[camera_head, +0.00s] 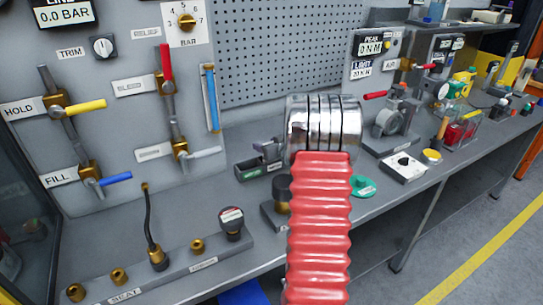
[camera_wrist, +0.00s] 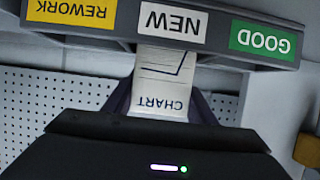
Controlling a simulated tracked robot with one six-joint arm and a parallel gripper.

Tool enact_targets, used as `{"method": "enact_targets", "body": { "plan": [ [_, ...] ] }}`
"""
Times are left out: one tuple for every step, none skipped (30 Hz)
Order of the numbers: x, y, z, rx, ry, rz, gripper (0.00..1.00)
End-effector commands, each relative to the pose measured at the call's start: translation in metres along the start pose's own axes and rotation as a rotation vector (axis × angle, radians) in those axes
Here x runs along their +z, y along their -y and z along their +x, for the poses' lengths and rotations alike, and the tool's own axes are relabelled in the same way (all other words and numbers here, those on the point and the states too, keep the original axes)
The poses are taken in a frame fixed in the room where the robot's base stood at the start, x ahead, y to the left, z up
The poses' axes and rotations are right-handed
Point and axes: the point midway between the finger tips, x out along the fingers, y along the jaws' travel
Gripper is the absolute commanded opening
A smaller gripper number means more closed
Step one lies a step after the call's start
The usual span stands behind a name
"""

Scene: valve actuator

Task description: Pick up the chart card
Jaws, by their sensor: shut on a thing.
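The chart card (camera_wrist: 162,68) is white, with a dark line drawing and the word CHART. It appears upside down in the wrist view. My gripper (camera_wrist: 160,103) is shut on the card, with dark fingers at both its sides. The card's far end meets the grey rack (camera_wrist: 215,46) just below the NEW label; I cannot tell whether it is still inside. In the head view my red ribbed arm hides the gripper and the card.
The rack also carries yellow REWORK and green GOOD labels. A green disc (camera_head: 362,187) and a white box (camera_head: 404,167) lie right of my arm. Valves on the panel (camera_head: 110,110) stand left. A pegboard (camera_head: 290,60) backs the bench.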

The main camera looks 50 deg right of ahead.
Motion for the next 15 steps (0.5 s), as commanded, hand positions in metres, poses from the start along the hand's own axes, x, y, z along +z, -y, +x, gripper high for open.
{"method": "enact_targets", "body": {
  "plan": [
    [0.000,0.000,0.000,0.000,0.000,0.000,0.31],
    [0.000,0.000,0.000,0.000,0.000,0.000,0.29],
    [0.000,0.000,0.000,0.000,0.000,0.000,0.29],
    [0.000,0.000,0.000,0.000,0.000,0.000,0.29],
    [0.000,0.000,0.000,0.000,0.000,0.000,0.29],
    [0.000,0.000,0.000,0.000,0.000,0.000,0.29],
    [0.000,0.000,0.000,0.000,0.000,0.000,0.29],
    [0.000,0.000,0.000,0.000,0.000,0.000,0.29],
    [-0.001,0.000,0.000,0.000,0.000,0.000,0.29],
    [-0.002,0.000,-0.001,0.000,-0.001,0.000,0.29],
    [-0.003,0.000,-0.001,0.000,-0.001,-0.001,0.29],
    [-0.005,0.000,-0.002,0.000,-0.001,-0.001,0.29],
    [-0.007,0.000,-0.002,-0.001,-0.002,-0.002,0.29],
    [-0.009,0.000,-0.003,-0.001,-0.002,-0.003,0.29],
    [-0.013,0.000,-0.005,-0.001,-0.003,-0.002,0.29]
  ]
}}
